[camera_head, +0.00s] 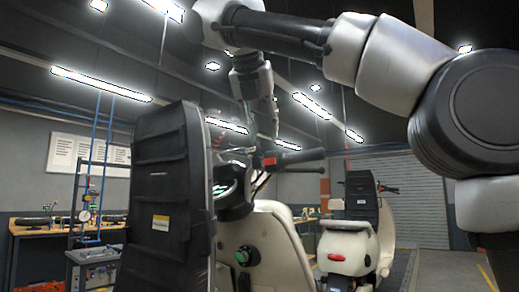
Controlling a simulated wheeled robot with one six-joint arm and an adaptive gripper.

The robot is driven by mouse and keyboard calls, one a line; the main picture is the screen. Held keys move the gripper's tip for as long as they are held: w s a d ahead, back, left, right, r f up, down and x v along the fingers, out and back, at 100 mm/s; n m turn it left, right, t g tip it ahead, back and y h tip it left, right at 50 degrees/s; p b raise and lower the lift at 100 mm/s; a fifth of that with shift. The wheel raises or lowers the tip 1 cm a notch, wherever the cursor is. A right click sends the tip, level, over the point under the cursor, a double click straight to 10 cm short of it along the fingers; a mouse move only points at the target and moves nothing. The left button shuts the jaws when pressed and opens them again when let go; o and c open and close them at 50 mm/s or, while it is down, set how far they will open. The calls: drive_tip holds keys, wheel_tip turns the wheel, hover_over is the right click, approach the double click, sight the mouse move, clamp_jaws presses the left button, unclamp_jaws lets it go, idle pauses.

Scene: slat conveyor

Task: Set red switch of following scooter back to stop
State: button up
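A cream scooter (275,243) stands close in front of me, with a large black ribbed box or backrest (160,190) at its left. Its handlebar carries a black grip (300,156) pointing right, with a red switch (269,161) at the inner end of the grip. The switch is too small to read its setting. My gripper (262,122) hangs down from my arm just above the handlebar, near the red switch, apart from it as far as I can see. It holds nothing that I can make out, and the spread of its fingers is unclear.
A second cream scooter (346,247) with a black box stands farther back at the right. A workbench (60,228) and a grey machine with gauges (92,268) are at the left. A closed roller shutter (415,200) is at the back. The floor at the right is free.

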wheel_tip(320, 180, down, 2)
drive_tip(key=w+d+m+t+h, duration=0.1)
drive_tip(key=w+d+m+h, duration=0.1)
drive_tip(key=h, duration=0.1)
drive_tip(key=m+t+h, duration=0.2)
drive_tip(key=m+t, duration=0.4)
drive_tip(key=m, duration=0.7)
approach(266, 162)
drive_tip(key=d, duration=0.1)
drive_tip(key=w+d+m, duration=0.1)
drive_tip(key=w, duration=0.1)
drive_tip(key=w+m, duration=0.1)
drive_tip(key=w, duration=0.1)
drive_tip(key=w+d+m, duration=0.1)
drive_tip(key=w+m, duration=0.1)
drive_tip(key=w, duration=0.1)
drive_tip(key=shift+w+d+f+y, duration=0.1)
drive_tip(key=shift+w+d+y, duration=0.05)
drive_tip(key=shift+d+y, duration=0.15)
clamp_jaws()
